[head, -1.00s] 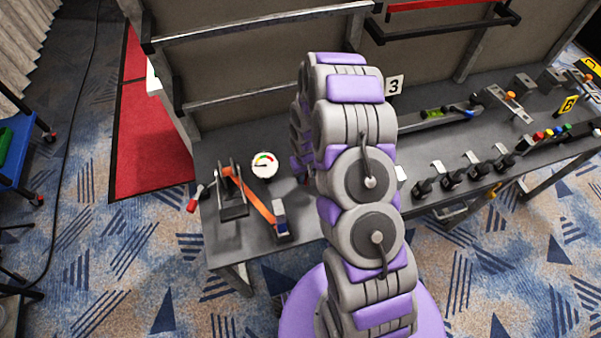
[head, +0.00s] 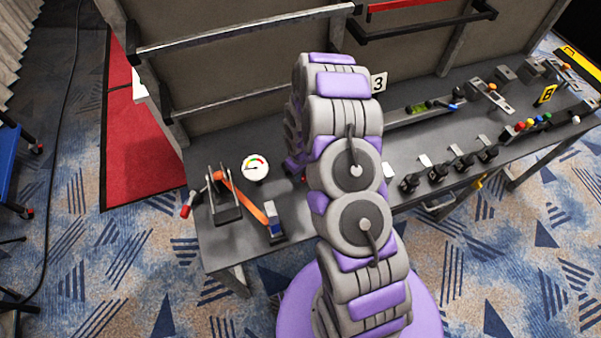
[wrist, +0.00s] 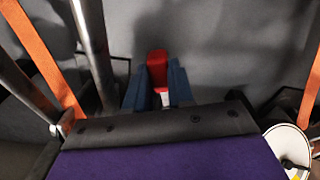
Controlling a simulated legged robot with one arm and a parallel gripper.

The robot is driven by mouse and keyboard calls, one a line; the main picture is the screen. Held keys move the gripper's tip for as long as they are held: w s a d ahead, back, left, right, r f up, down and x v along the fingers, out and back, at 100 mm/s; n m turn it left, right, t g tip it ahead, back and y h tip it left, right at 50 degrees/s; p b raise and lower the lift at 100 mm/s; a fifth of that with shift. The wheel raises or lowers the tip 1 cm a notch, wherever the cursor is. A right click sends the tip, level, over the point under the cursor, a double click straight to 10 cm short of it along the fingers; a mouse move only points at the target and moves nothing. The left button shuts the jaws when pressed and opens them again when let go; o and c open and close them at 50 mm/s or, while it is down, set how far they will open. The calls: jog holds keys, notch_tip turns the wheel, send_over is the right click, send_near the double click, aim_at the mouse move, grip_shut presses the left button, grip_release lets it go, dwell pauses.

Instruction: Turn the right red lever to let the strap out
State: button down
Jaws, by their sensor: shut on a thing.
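In the wrist view, a red lever (wrist: 157,65) stands between the two blue fingers of my gripper (wrist: 156,88). The fingers are shut on it, one on each side. In the head view my gripper is hidden behind my own arm; only a tiny red spot (head: 304,180) shows beside the arm. The orange strap (head: 246,200) runs from a metal frame (head: 224,206) down to a block (head: 273,228) on the table and looks taut. Orange strap (wrist: 42,58) also crosses the left of the wrist view. Another red lever (head: 187,206) sticks out left of the frame.
A round dial gauge (head: 255,167) stands right of the strap; its edge shows in the wrist view (wrist: 288,143), close to my gripper. Metal bars (wrist: 92,45) rise on the left. Several black clamps (head: 463,158) and coloured knobs (head: 532,122) occupy the table's right side.

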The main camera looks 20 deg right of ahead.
jog(key=c, duration=1)
grip_release()
jog(key=shift+w, duration=0.1)
jog(key=shift+o, duration=0.2)
